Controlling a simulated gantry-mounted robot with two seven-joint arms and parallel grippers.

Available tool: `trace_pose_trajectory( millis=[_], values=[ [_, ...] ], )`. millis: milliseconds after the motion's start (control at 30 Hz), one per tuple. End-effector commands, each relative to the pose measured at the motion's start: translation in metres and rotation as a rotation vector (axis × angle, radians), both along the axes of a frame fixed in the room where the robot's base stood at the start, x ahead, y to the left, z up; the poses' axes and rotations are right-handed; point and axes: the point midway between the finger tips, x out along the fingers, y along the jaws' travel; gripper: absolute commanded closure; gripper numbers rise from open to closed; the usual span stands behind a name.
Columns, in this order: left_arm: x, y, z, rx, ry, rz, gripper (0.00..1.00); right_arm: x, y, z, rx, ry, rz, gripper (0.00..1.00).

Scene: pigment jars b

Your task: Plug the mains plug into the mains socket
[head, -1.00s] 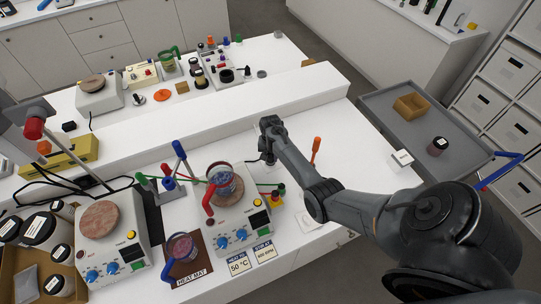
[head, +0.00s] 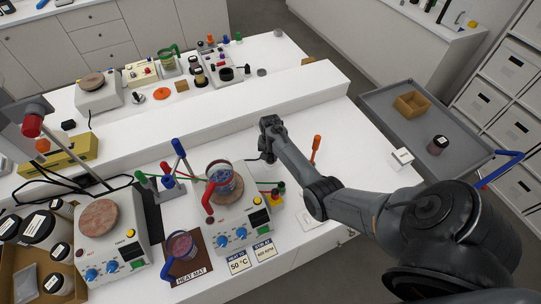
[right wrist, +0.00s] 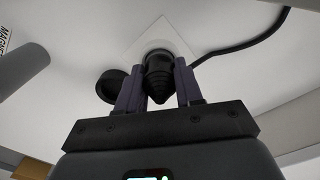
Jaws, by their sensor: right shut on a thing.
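My right gripper (head: 268,157) points down close to the white raised ledge, behind the front hotplate. In the right wrist view its two fingers (right wrist: 159,88) are shut on the black, ribbed mains plug (right wrist: 158,82). Beyond the plug is a white square plate (right wrist: 178,36), which looks like the mains socket, with a round black part (right wrist: 110,86) to its left. The plug lines up with the plate's middle, but its front end is hidden, so I cannot tell whether it is inserted. A black cable (right wrist: 240,46) runs off to the upper right. My left gripper is not in view.
Left of my right gripper stands the front hotplate (head: 237,232) with a glass beaker (head: 221,180). An orange-handled tool (head: 316,146) stands to the right. A grey trolley (head: 385,112) carries a box and a jar. The bench right of the orange tool is largely clear.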

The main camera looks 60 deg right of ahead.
Motion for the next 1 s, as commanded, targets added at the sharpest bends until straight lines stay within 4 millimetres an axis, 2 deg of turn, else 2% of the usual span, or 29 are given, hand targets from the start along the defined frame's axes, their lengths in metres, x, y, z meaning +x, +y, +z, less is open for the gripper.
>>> trace_pose_trajectory(
  millis=[400,433,600,1000],
  values=[
    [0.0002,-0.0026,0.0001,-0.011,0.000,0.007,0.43,-0.0015,0.0001,-0.0063,-0.001,0.000,0.001,1.00],
    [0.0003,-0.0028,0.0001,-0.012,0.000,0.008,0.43,-0.0015,0.0001,-0.0065,-0.002,0.000,0.001,0.60],
    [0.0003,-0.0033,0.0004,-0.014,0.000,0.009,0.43,-0.0009,0.0001,-0.0054,-0.001,0.000,0.000,0.34],
    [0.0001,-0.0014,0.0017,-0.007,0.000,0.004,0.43,-0.0001,-0.0004,0.0021,-0.003,-0.001,0.000,0.34]
  ],
)
